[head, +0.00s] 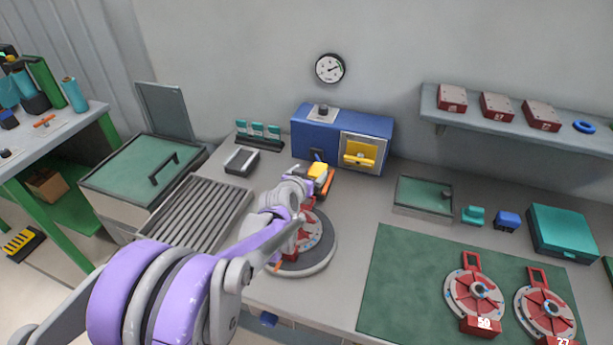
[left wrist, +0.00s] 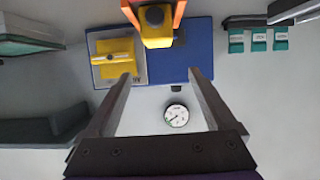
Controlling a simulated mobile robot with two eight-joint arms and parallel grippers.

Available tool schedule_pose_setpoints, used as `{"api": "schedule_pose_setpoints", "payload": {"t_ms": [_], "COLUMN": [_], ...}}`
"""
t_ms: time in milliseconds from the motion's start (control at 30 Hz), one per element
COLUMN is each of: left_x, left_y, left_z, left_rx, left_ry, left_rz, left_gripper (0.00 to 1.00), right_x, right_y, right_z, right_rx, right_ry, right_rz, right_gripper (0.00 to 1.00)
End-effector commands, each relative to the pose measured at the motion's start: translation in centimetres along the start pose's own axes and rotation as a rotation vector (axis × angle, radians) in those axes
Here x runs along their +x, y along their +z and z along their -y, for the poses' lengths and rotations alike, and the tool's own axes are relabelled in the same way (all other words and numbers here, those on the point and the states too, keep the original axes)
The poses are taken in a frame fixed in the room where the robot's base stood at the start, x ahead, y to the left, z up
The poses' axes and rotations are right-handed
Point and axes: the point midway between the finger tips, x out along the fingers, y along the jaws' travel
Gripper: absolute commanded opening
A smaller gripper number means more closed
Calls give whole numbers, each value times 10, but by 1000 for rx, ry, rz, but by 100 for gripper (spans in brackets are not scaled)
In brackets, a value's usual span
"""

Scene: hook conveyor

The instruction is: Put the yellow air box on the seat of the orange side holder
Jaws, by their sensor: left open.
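The yellow air box (head: 318,170) is beyond my left wrist, in front of the blue machine. In the left wrist view it shows at the top as a yellow block (left wrist: 157,38) with a dark round knob. The orange side holder (head: 328,184) is right at the box; in the left wrist view its orange arms (left wrist: 180,12) flank the box. The box appears to sit between them, but its underside contact is hidden. My left gripper (left wrist: 160,76) is open and empty, its two fingers apart and clear of the box. My right gripper is not in view.
A blue machine (head: 312,132) with a yellow handle (head: 360,153) stands behind. A grey round disc (head: 318,262) with red parts lies under my left arm. A green mat (head: 400,275) is right.

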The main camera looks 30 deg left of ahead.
Motion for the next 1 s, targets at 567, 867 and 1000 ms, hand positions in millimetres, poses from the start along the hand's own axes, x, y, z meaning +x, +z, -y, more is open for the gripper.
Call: {"api": "schedule_pose_setpoints", "payload": {"t_ms": [567, 867, 1000], "left_x": [-50, -181, -238], "left_y": [7, 93, 140], "left_z": [-23, -112, -121], "left_rx": [9, 81, 124], "left_ry": [41, 198, 205], "left_rz": [49, 407, 560], "left_gripper": [90, 90, 90], "right_x": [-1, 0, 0], "right_y": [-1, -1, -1], "right_z": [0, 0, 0], "right_rx": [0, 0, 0], "right_ry": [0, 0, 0], "right_rz": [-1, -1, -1], "right_gripper": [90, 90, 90]}}
